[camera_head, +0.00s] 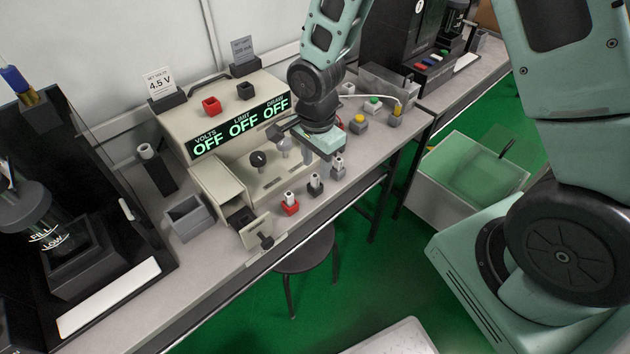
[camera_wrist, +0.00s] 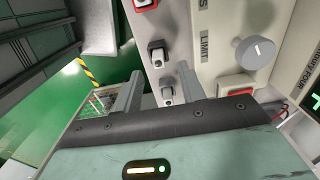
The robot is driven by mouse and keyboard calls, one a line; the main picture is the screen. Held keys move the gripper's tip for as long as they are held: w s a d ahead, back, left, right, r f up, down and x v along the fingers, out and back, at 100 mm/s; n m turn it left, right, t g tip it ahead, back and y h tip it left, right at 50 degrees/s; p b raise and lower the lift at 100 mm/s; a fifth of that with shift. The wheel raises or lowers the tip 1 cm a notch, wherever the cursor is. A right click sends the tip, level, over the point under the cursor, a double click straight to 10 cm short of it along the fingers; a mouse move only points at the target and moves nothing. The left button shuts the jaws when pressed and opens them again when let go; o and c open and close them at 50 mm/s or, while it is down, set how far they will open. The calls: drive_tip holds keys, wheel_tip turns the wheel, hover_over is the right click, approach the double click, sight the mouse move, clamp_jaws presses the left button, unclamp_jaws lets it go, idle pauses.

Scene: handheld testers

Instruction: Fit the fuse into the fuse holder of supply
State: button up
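The supply (camera_head: 215,108) is a beige box with green displays reading OFF. At its left front is an open beige compartment (camera_head: 222,187) with a lowered flap (camera_head: 256,230) and dark inside; I cannot tell whether it is the fuse holder. Along its front stand small white-topped pieces in a red base (camera_head: 290,205), a dark base (camera_head: 315,186) and a grey base (camera_head: 338,173). Which is the fuse is unclear. My gripper (camera_head: 328,148) is open and empty above the grey-based piece. In the wrist view this piece (camera_wrist: 167,96) shows between the fingers (camera_wrist: 158,88), not gripped.
A grey open box (camera_head: 188,218) and a dark stand (camera_head: 155,170) are left of the supply. Small coloured-button blocks (camera_head: 358,124) stand to the right. The bench front edge is close; a stool (camera_head: 305,255) is below.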

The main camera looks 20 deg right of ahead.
sight(315, 176)
drive_tip(key=shift+s+a+f, duration=0.1)
drive_tip(key=shift+a+f, duration=0.1)
drive_tip(key=shift+f, duration=1.7)
clamp_jaws()
